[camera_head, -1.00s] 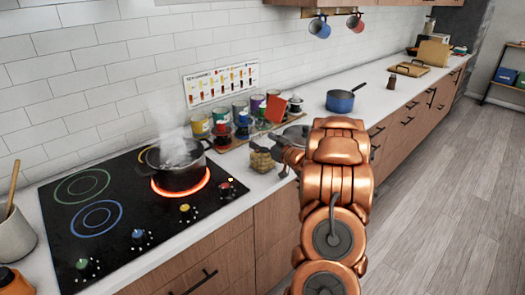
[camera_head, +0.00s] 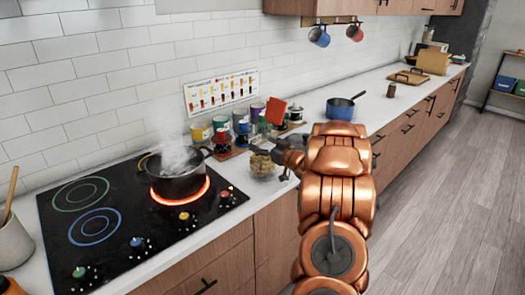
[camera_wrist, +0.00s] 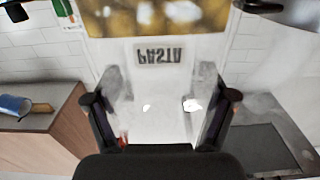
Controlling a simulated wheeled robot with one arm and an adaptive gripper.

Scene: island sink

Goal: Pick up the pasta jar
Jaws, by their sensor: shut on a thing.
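The pasta jar (camera_head: 262,165) is a clear jar with yellow pasta, in the head view right of the steaming pot. In the wrist view the jar (camera_wrist: 160,85) fills the middle, with its yellow contents at the top and its "PASTA" label upside down. My gripper (camera_wrist: 160,112) is shut on the jar, with one dark finger on each side. In the head view my gripper (camera_head: 272,152) reaches the jar from the right, partly hidden by my arm. I cannot tell whether the jar's base touches the counter.
A steaming pot (camera_head: 178,180) stands on a glowing burner of the black cooktop (camera_head: 125,222), close left of the jar. Several cans and small jars (camera_head: 222,125) stand behind it against the tiled wall. A blue saucepan (camera_head: 340,108) is farther along the counter.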

